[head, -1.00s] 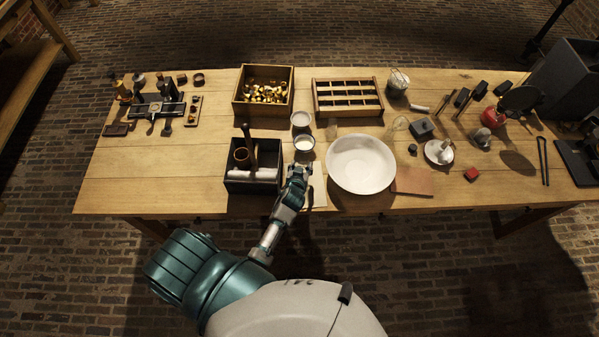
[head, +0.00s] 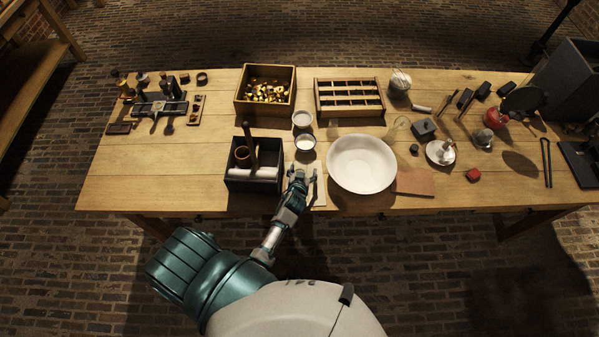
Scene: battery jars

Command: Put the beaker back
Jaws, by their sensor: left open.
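My left gripper (head: 306,174) is open and empty. It is above the table's front edge, over a pale flat sheet (head: 319,196), between the black box and the white bowl. A small, faint clear glass vessel (head: 333,125), which may be the beaker, stands behind the bowl, in front of the slotted rack. It is too small to be sure of its shape. Two small round vessels with white contents, a front one (head: 305,142) and a back one (head: 302,119), stand beyond my gripper, apart from it. My right gripper is out of view.
A black box (head: 238,186) with a white roll is left of my gripper; a wide white bowl (head: 361,163) is right. Behind are a wooden box of brass pieces (head: 238,106) and a slotted rack (head: 349,112). Bare tabletop (head: 150,180) lies at the front left.

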